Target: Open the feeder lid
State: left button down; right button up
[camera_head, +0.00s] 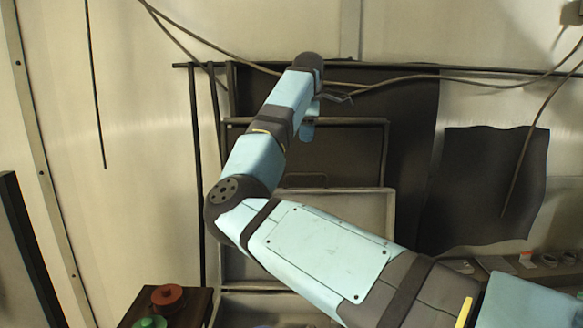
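My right arm comes in from the lower right and reaches up across the middle of the view. My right gripper (340,98) is small and partly hidden by my arm's last links. Its thin dark fingers stand out to the right, in front of the upper part of a dark, grey-framed unit (372,123). Whether they touch it or are open cannot be made out. The unit has an upper framed recess and a lower pale panel (375,206), both partly covered by my arm. Which part is the feeder lid is not clear. My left gripper is not in view.
A dark horizontal rail (480,70) and loose cables (400,82) cross near my gripper. Dark sheets (490,185) hang at the right. A small dark table (188,312) at the lower left holds red (167,296) and green (150,322) round pieces. Small items stand at the lower right.

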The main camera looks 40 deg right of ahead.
jog(key=p, duration=0.3)
send_over(306, 189)
jog(key=f, duration=1.1)
jog(key=shift+w+d+f, duration=0.15)
jog(key=shift+w+d, duration=0.05)
jog(key=shift+d, duration=0.05)
jog(key=shift+w+d+f, duration=0.1)
jog(key=shift+w+f, duration=0.1)
jog(key=shift+f, duration=0.45)
grip_shut()
